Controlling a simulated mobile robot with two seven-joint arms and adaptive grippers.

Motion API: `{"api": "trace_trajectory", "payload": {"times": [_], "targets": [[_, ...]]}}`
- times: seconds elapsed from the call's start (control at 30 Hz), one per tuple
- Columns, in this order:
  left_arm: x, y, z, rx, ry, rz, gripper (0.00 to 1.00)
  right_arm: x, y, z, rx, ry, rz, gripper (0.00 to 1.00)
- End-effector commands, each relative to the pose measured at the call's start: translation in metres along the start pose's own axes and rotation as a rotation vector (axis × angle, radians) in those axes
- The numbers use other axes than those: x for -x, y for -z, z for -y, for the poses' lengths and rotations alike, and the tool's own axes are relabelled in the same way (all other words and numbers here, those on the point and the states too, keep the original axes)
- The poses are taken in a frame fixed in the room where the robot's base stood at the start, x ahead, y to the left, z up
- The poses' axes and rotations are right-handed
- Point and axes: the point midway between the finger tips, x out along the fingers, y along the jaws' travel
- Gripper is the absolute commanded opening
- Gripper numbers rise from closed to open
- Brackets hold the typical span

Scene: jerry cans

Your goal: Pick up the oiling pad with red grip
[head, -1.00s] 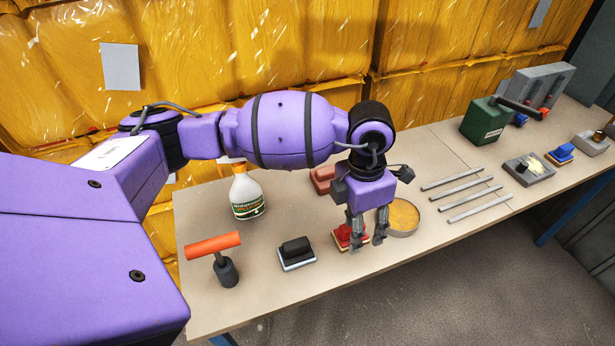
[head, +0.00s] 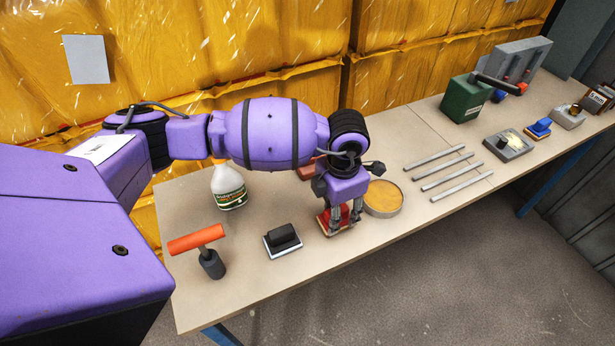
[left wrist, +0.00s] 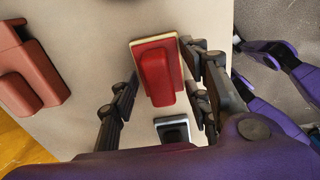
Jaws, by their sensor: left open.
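The oiling pad with the red grip (head: 334,222) lies on the table under my left gripper (head: 345,218). In the left wrist view its red grip (left wrist: 156,77) stands on a red and cream base. My left gripper (left wrist: 160,92) is open, with one finger on each side of the red grip. The right-hand finger looks close to the pad; the left-hand one has a gap. I cannot tell whether either touches. The fingers partly hide the pad in the head view.
A pad with a black grip (head: 283,237) sits to the left, beside an orange-handled tool (head: 206,250) and a spray bottle (head: 228,187). A round tin (head: 384,198) stands close on the right, then several metal rods (head: 448,172). A reddish-brown block (left wrist: 32,70) lies nearby.

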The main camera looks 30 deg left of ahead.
Motion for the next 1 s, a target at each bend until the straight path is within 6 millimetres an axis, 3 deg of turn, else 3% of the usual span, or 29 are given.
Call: {"api": "trace_trajectory", "payload": {"times": [0.13, 0.47, 0.8, 1.0], "targets": [[0.003, -0.002, -0.001, -0.002, -0.002, 0.005, 0.44, 0.0, -0.001, 0.001, -0.002, 0.0, 0.003, 0.65], [0.003, -0.003, -0.001, -0.002, -0.003, 0.006, 0.0, 0.001, -0.003, 0.002, -0.009, 0.0, 0.006, 0.65], [0.006, -0.003, -0.001, -0.002, -0.003, 0.007, 0.0, 0.001, -0.003, 0.002, -0.008, 0.0, 0.006, 0.65], [0.023, -0.004, -0.001, -0.003, -0.004, 0.008, 0.0, 0.001, -0.003, 0.002, -0.006, 0.0, 0.005, 0.65]]}}
